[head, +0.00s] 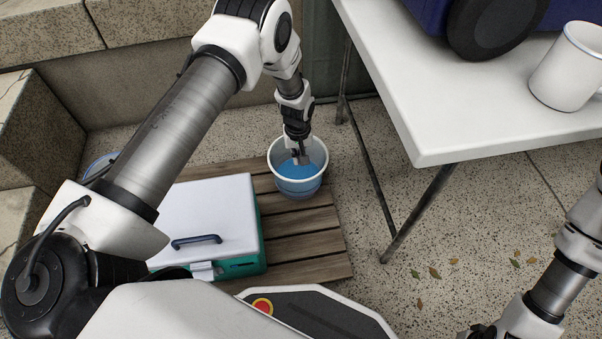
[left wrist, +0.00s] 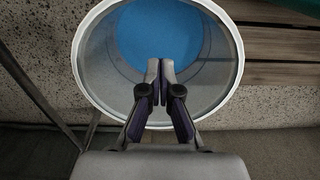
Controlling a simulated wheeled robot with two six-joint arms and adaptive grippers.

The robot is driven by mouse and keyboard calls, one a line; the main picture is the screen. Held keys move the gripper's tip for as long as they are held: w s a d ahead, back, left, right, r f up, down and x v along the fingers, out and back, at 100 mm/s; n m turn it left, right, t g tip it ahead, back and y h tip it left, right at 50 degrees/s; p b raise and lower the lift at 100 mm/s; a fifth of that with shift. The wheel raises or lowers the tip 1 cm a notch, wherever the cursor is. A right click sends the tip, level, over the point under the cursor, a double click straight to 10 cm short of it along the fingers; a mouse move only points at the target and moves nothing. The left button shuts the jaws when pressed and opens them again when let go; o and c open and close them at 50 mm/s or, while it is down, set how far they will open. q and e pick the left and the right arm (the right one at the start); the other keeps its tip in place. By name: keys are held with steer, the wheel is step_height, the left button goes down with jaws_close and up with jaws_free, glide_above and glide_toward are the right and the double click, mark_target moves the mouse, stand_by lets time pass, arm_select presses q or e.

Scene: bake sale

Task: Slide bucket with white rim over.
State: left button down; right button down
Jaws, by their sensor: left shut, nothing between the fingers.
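The bucket with a white rim (head: 321,174) stands upright at the far right corner of a wooden slatted platform, with a blue inside bottom. My left gripper (head: 301,160) reaches down into the bucket's mouth from above. In the left wrist view the white rim (left wrist: 238,75) circles the blue bottom, and the left gripper's fingers (left wrist: 159,68) are together inside the opening with nothing between them. I cannot tell whether the fingers touch the bucket wall. Part of my right arm shows at the lower right, but its gripper's fingers are out of sight.
A white-lidded teal cooler (head: 225,205) sits on the wooden platform (head: 308,248) left of the bucket. Another blue rounded thing (head: 97,165) is partly hidden behind my left arm. A white table (head: 445,110) with a mug (head: 568,68) stands right, its legs near the bucket. Stone steps are behind.

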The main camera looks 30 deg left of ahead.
arm_select(q)
steer(key=b, duration=0.5)
glide_toward(299, 176)
steer(key=s+f, duration=0.1)
steer(key=s+d+f, duration=0.1)
steer(key=s+f, duration=0.1)
steer(key=shift+s+d+f, duration=0.2)
steer(key=shift+s+d, duration=0.15)
steer(key=s+d, duration=0.1)
steer(key=s+d+b, duration=0.1)
steer(key=shift+s+r, duration=0.35)
steer(key=shift+s, duration=0.2)
